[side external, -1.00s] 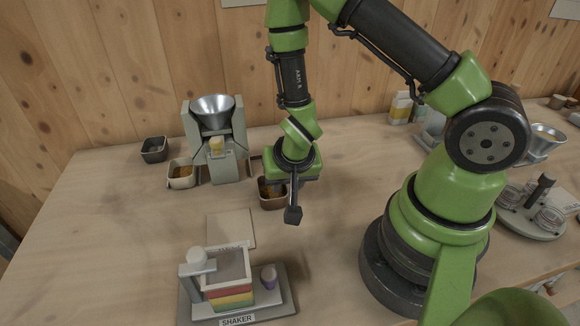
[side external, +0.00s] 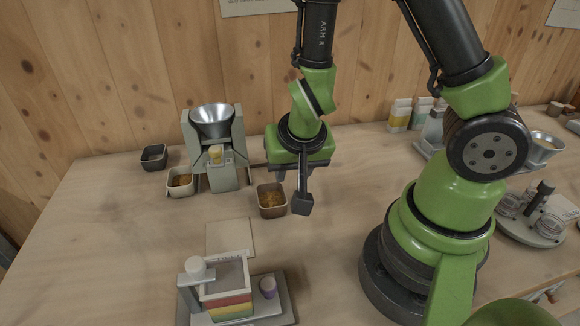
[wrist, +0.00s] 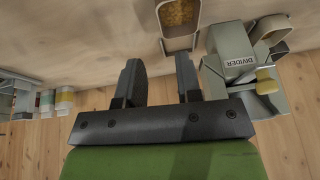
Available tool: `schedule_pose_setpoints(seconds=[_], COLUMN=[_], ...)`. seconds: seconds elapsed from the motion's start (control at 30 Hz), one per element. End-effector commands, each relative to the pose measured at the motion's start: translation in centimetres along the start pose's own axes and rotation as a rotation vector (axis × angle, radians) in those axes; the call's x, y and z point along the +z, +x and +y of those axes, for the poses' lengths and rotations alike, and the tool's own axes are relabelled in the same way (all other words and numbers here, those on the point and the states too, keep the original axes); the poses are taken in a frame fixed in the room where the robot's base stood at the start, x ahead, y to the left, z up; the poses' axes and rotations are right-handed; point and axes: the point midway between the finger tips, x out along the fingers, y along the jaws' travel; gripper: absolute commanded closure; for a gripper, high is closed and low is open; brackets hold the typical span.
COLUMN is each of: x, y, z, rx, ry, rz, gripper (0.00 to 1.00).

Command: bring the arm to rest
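My gripper (wrist: 159,80) shows in the wrist view with its two dark fingers apart and nothing between them. In the side view my gripper (side external: 291,191) hangs above the table, with one finger in front. A brown bin of grain (side external: 271,200) stands on the table just beside and below the gripper. That bin also shows at the top of the wrist view (wrist: 181,40), beyond the fingers and apart from them.
The divider (side external: 215,150) with its metal funnel stands at the left, with a grain bin (side external: 180,184) and a dark bin (side external: 154,157) near it. The shaker (side external: 232,295) is in front, near a flat pad (side external: 230,237). Bottles (side external: 400,115) and a round rack (side external: 540,214) are at the right.

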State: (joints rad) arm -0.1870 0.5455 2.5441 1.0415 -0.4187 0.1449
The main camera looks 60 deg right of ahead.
Motion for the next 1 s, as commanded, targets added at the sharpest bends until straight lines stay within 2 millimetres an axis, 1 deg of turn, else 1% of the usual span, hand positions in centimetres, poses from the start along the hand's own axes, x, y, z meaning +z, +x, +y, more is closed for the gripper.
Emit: schedule_pose_setpoints(seconds=[0.07, 0.17, 0.27, 0.3, 0.43, 0.53, 0.6, 0.7, 0.83, 0.9, 1.0], x=[-0.2, -0.6, -1.3, -1.6, -2.0, -1.9, -1.6, -1.1, -0.4, -0.1, 0.1], y=[-0.4, -2.0, -5.0, -6.5, -11.6, -15.2, -17.4, -19.9, -21.8, -22.4, -22.7], z=[-0.3, -1.5, -2.9, -3.4, -3.9, -3.1, -2.2, -0.4, 1.7, 2.5, 3.1], rx=[-0.02, -0.096, -0.218, -0.271, -0.414, -0.487, -0.518, -0.534, -0.525, -0.517, -0.508], ry=[0.003, 0.007, -0.004, -0.019, -0.087, -0.154, -0.203, -0.26, -0.307, -0.319, -0.328], rz=[-0.004, -0.021, -0.046, -0.055, -0.07, -0.061, -0.045, -0.014, 0.022, 0.036, 0.046], gripper=[0.68, 0.68, 0.68, 0.68, 0.68, 0.68, 0.68, 0.68, 0.68, 0.68, 0.68])
